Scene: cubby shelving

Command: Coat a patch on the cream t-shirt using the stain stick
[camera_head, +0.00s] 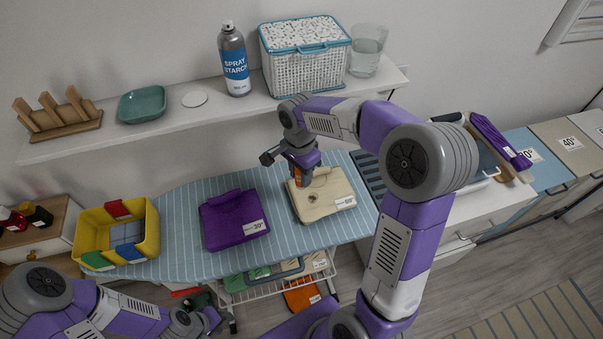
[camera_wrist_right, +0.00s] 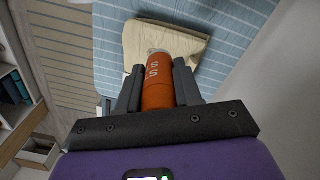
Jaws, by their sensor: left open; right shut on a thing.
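The cream t-shirt (camera_head: 324,200) lies folded on the striped ironing board (camera_head: 180,206), with a white tag at its right and a small dark spot near its middle. My right gripper (camera_head: 300,172) is shut on the orange stain stick (camera_wrist_right: 158,84), directly over the shirt's upper left part. In the right wrist view the stick's pale tip points at the cream t-shirt (camera_wrist_right: 190,43). I cannot tell whether the tip touches the cloth. My left gripper (camera_head: 212,322) is open and empty at the bottom left, below the board's front edge.
A folded purple garment (camera_head: 233,218) lies left of the cream shirt. A yellow bin (camera_head: 151,228) with coloured items stands further left. The shelf above holds a spray starch can (camera_head: 234,62), a basket (camera_head: 305,72), a glass (camera_head: 367,50) and a green dish (camera_head: 142,104).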

